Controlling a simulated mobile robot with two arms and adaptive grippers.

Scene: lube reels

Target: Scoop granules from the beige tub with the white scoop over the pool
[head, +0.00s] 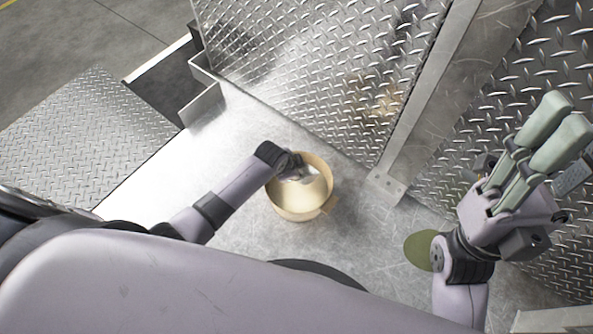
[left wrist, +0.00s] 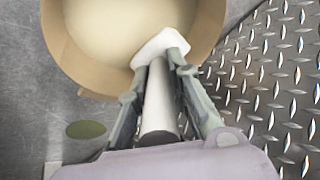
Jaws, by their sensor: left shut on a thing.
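The beige tub (head: 298,215) stands on the metal floor near the middle of the head view, with pale granules (head: 300,196) inside. It fills the top of the left wrist view (left wrist: 60,42). My left gripper (head: 293,167) is over the tub's far side, shut on the handle of the white scoop (left wrist: 158,95). The scoop's head (left wrist: 160,46) is over the granules by the near rim in the wrist view; I cannot tell whether it touches them. The pool, a flat olive-green patch (head: 421,250), lies right of the tub. My right gripper (head: 560,115) is raised, its fingers close together, opening unclear.
A large tread-plate panel (head: 310,60) stands behind the tub, with a metal post (head: 420,110) to its right. Another tread-plate surface (head: 85,130) lies at the left. Bare floor (head: 370,230) lies between the tub and the pool.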

